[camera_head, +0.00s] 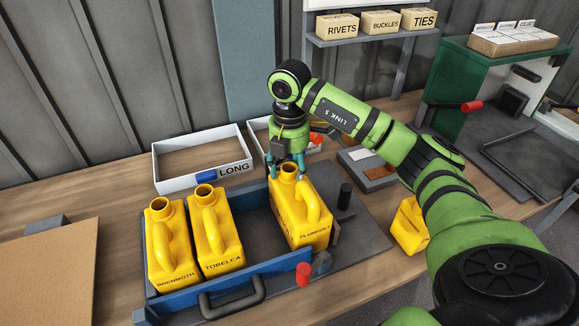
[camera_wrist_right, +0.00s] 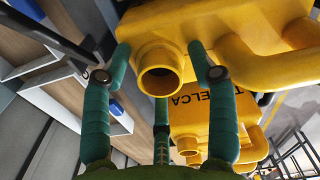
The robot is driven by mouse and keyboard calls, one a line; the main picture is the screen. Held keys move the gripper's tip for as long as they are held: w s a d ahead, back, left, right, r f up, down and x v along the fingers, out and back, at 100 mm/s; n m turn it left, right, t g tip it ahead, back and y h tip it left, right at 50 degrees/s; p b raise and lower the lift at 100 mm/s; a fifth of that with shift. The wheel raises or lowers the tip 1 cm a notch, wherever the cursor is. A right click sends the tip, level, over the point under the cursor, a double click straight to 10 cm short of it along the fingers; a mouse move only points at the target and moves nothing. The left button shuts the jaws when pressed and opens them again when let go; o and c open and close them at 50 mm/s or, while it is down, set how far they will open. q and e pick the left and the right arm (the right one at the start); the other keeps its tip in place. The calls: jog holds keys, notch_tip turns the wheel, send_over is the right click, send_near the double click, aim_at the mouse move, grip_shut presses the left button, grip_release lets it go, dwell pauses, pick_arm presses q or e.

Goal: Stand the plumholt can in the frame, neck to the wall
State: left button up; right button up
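The yellow plumholt can (camera_head: 304,215) is at the right end of the blue frame (camera_head: 258,279), its neck toward the wall side and its label facing the front rail. I cannot tell whether its base rests fully. My right gripper (camera_head: 287,168) is over its neck. In the right wrist view the green fingers (camera_wrist_right: 160,62) stand around the plumholt neck (camera_wrist_right: 160,78), with gaps visible on both sides. The tobelca can (camera_head: 218,235) and brenmoth can (camera_head: 169,250) stand at the frame's left; the tobelca can shows in the wrist view (camera_wrist_right: 207,112). My left gripper is out of view.
Another yellow can (camera_head: 408,228) stands to the right, partly behind my right arm. A black cylinder (camera_head: 345,196) stands close right of the plumholt can. A white LONG tray (camera_head: 172,185) lies behind the frame. A cardboard-coloured board (camera_head: 50,275) lies at left.

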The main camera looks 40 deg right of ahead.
jog(key=shift+r, duration=0.25)
notch_tip(320, 180, up, 12)
jog(key=shift+p, duration=0.45)
jog(key=shift+f, duration=0.1)
